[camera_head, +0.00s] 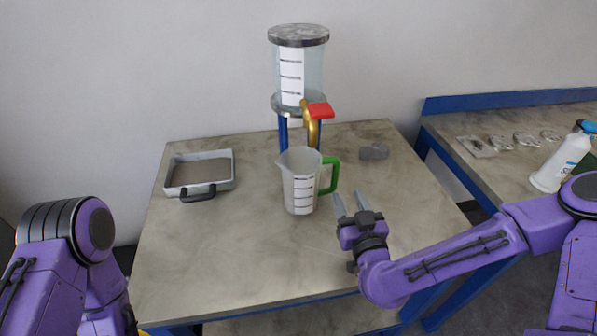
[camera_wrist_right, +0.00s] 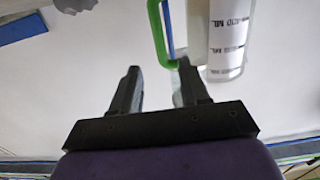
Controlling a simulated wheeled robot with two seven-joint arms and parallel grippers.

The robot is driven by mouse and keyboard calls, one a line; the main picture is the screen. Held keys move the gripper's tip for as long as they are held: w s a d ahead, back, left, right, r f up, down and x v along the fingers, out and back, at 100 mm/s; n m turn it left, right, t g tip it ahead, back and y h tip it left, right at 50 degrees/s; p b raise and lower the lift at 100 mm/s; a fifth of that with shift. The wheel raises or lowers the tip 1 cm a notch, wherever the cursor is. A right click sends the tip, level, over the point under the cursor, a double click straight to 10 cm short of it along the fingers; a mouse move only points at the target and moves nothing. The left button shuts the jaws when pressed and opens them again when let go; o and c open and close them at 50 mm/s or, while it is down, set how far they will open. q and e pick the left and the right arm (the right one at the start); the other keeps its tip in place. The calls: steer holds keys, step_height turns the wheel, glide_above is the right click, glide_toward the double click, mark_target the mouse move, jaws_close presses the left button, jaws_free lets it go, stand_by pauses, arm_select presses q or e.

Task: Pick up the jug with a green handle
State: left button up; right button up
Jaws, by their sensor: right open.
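The clear jug (camera_head: 300,182) with black volume marks stands upright on the table, its green handle (camera_head: 330,175) facing right. My right gripper (camera_head: 351,203) is open and empty, just right of the jug and slightly nearer than the handle. In the right wrist view, the green handle (camera_wrist_right: 158,35) is at top centre, beyond the open fingers (camera_wrist_right: 158,80), with the jug body (camera_wrist_right: 228,40) to its right. The right finger's tip appears close to the handle's lower end; I cannot tell if they touch. My left gripper is out of view.
Behind the jug stands a flanged vessel (camera_head: 313,65) on blue legs, with a gold valve and red lever (camera_head: 320,111). A tray with a black handle (camera_head: 168,176) is at left. A small grey object (camera_head: 374,152) lies behind right. The table front is clear.

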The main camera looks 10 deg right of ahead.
mark_target(337, 173)
steer(key=w+p, duration=0.1)
steer(key=w, duration=0.4)
steer(key=w+p, duration=0.2)
steer(key=w, duration=0.2)
steer(key=shift+w+a+r, duration=0.15)
steer(key=shift+w+a, duration=0.05)
steer(key=shift+w, duration=0.5)
jaws_close()
